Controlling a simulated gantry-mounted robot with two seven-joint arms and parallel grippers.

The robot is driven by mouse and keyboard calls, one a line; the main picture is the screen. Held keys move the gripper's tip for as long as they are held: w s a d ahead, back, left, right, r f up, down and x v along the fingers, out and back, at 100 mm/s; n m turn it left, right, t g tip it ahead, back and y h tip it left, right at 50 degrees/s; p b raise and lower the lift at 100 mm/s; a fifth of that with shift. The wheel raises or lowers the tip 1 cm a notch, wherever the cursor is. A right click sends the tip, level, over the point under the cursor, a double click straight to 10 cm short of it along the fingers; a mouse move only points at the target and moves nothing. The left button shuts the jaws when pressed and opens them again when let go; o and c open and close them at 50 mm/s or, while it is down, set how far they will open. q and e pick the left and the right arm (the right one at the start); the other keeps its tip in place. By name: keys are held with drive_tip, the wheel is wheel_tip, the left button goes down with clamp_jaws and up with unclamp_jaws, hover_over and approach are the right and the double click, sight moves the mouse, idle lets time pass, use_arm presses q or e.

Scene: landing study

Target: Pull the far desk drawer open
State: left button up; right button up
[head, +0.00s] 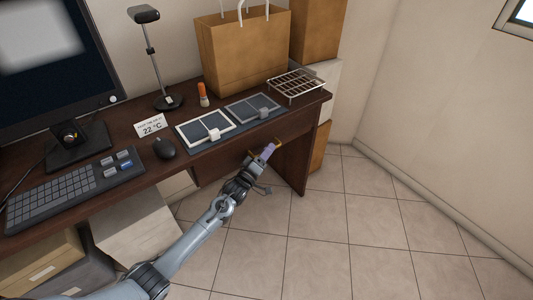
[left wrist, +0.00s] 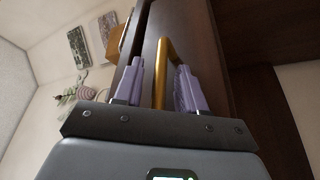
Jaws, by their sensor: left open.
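The far desk drawer (head: 295,126) is a dark brown front under the desk top, at the desk's right end in the head view. Its brass bar handle (head: 278,143) shows beside my left gripper (head: 266,151). In the left wrist view the handle (left wrist: 162,70) stands between the two purple fingers of my left gripper (left wrist: 161,86). The fingers are open, one on each side of the bar, with a gap visible on the right side. The drawer front (left wrist: 205,50) fills the middle of that view. I see no clear gap showing the drawer pulled out. My right gripper is out of view.
The tiled floor (head: 330,235) in front is clear.

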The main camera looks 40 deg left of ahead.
use_arm(q)
clamp_jaws()
idle(0.3)
